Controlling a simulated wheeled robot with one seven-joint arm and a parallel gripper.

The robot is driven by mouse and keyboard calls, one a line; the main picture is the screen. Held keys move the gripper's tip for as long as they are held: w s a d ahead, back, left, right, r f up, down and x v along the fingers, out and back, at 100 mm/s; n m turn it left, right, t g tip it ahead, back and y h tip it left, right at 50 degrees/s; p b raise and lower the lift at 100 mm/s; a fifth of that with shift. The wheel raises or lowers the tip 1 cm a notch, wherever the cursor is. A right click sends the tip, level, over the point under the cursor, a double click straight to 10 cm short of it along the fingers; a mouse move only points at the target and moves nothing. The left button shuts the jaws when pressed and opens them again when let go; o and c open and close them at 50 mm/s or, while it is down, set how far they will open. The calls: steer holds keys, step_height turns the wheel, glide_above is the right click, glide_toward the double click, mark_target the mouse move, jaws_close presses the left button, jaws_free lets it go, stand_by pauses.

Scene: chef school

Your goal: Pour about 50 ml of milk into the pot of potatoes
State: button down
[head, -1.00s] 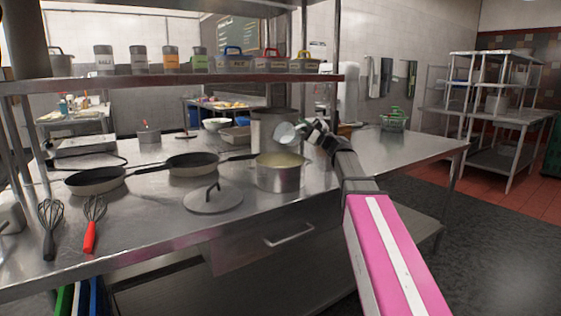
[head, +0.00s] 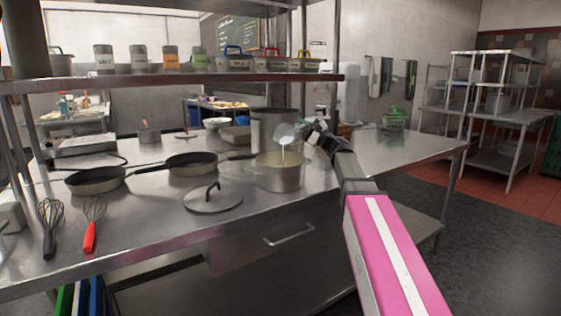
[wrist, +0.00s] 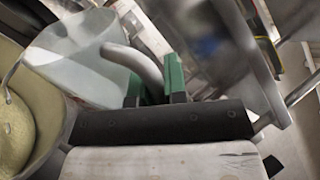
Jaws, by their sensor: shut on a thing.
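The metal pot (head: 278,179) stands on the steel counter, with a pale yellowish filling; in the wrist view its rim and the yellow potatoes (wrist: 14,130) show at the left edge. My gripper (head: 314,131) is beside and above the pot's right rim, shut on the handle of a translucent jug (head: 285,132). The jug is tilted left over the pot. A thin white stream of milk (head: 283,153) falls from it into the pot. In the wrist view the jug (wrist: 80,55) and its curved handle show at the green fingertips (wrist: 155,88). The milk left inside cannot be judged.
A taller pot (head: 265,120) stands right behind. Two pans (head: 95,180) and a lid (head: 213,198) lie to the left and front. Whisks (head: 92,222) lie at the front left. A shelf (head: 170,80) with canisters spans above.

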steer(key=shift+s+a+f+n+g+y, duration=0.15)
steer(key=shift+s+n+g+y, duration=0.1)
steer(key=shift+s+n, duration=0.2)
steer(key=shift+s+a+r+n+g+y, duration=0.15)
steer(key=shift+s+n+y, duration=0.1)
steer(key=shift+s+n, duration=0.15)
stand_by(0.7)
steer(key=shift+w+d+f, duration=0.1)
steer(key=shift+w, duration=0.05)
steer(key=shift+w+d+f+m+t+h, duration=0.15)
steer(key=shift+w+m+t+h, duration=0.35)
steer(key=shift+m, duration=0.6)
steer(key=shift+w+d+f+m+t+h, duration=0.15)
steer(key=shift+w+m+t+h, duration=0.35)
steer(key=shift+m, duration=0.55)
steer(key=shift+w+d+f+m+t+h, duration=0.15)
steer(key=shift+w+m+t+h, duration=0.3)
steer(key=shift+m, duration=0.65)
steer(key=shift+w+r+m+h, duration=0.2)
steer(key=shift+r+m+h, duration=0.3)
steer(key=shift+m, duration=0.4)
steer(key=shift+r, duration=0.15)
